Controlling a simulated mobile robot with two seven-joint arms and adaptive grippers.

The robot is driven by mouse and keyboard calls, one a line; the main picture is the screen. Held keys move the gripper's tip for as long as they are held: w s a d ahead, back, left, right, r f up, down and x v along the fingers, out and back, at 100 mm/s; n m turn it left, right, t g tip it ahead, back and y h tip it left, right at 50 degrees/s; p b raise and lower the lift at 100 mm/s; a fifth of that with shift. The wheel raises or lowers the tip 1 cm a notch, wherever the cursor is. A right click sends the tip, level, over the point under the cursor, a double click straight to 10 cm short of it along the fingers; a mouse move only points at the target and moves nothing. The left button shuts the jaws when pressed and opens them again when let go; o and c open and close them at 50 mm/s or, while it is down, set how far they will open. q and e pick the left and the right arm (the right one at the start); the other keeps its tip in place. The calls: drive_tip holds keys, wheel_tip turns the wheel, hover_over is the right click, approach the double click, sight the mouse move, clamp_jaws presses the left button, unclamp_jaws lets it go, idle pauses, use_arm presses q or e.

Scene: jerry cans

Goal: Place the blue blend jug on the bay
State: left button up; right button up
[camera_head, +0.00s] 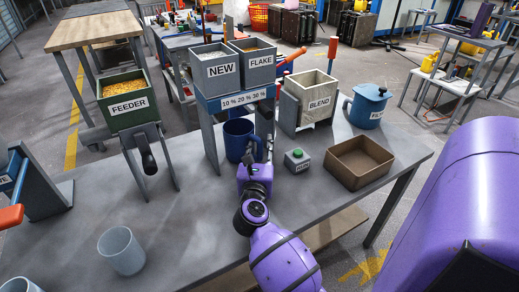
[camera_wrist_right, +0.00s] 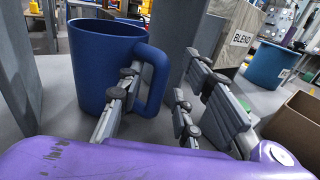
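The blue blend jug (camera_head: 237,136) stands upright on the grey table, beneath and beside the dispenser stand with the 10/20/30 % label. In the right wrist view the jug (camera_wrist_right: 100,75) is close, its handle (camera_wrist_right: 157,82) turned toward my right gripper (camera_wrist_right: 163,75). That gripper is open, one finger on the jug's side of the handle and the others to the right of it. In the head view my right gripper (camera_head: 258,158) is at the jug's near right side. No separate marking for the bay can be made out. My left gripper is not in view.
A green button box (camera_head: 297,161) and brown tray (camera_head: 359,163) are right of the gripper. The BLEND hopper (camera_head: 310,103) and blue FILTER pot (camera_head: 367,106) stand behind. A pale cup (camera_head: 121,251) stands front left; the FEEDER bin (camera_head: 127,104) is back left. The table's middle left is clear.

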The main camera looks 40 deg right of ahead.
drive_tip(key=shift+r, duration=0.1)
drive_tip(key=shift+s+a, duration=0.1)
drive_tip(key=shift+a, duration=0.05)
drive_tip(key=v, duration=1.1)
drive_tip(key=shift+s+a+r, duration=0.1)
drive_tip(key=shift+s+a, duration=0.15)
